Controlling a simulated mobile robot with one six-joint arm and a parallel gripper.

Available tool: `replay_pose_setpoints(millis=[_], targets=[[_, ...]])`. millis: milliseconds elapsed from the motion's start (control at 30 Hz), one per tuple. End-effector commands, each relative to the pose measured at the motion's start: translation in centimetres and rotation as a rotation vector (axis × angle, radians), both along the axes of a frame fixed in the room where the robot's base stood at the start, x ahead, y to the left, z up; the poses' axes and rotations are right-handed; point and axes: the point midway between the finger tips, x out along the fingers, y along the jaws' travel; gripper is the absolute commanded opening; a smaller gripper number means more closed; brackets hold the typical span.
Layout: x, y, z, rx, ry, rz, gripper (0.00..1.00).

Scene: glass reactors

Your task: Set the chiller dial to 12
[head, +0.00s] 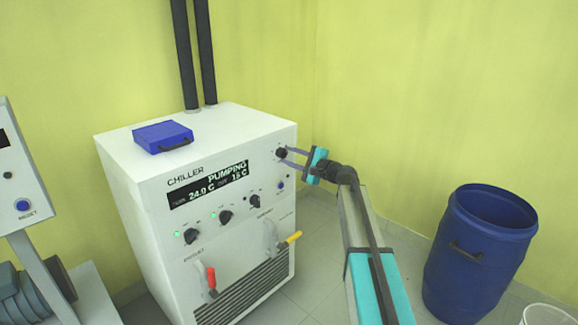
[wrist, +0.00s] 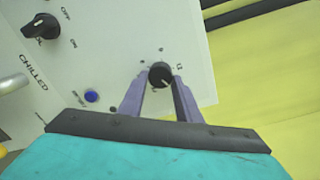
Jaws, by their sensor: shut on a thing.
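The chiller (head: 150,210) is a white cabinet with a lit display (head: 208,186) reading "PUMPING", 24.0 C and 15 C. The chiller dial is a small black knob (head: 281,153) at the upper right of its front; it also shows in the wrist view (wrist: 160,74), with small scale marks around it too small to read surely. My gripper (head: 287,156) reaches it from the right. In the wrist view its two purple fingers (wrist: 162,84) are shut on the dial, one on each side. The pointer's exact setting is unclear.
Other black knobs (head: 191,236), a blue button (head: 281,185), a red-handled valve (head: 211,279) and a yellow-handled valve (head: 293,237) are on the front. A blue case (head: 162,137) lies on top. A blue barrel (head: 478,255) stands right; a reset panel (head: 20,180) stands left.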

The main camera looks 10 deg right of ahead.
Motion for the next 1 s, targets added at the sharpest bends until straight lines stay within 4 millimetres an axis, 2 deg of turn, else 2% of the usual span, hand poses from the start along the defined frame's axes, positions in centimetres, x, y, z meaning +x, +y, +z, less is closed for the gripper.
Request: replay_pose_setpoints(millis=[33,100,1000], targets=[[-0.23,0.36,-0.71,-0.035,-0.023,0.009,0.08],[-0.24,0.37,-0.76,-0.084,-0.058,0.010,0.08],[-0.25,0.45,-0.66,-0.689,-0.499,0.009,0.08]])
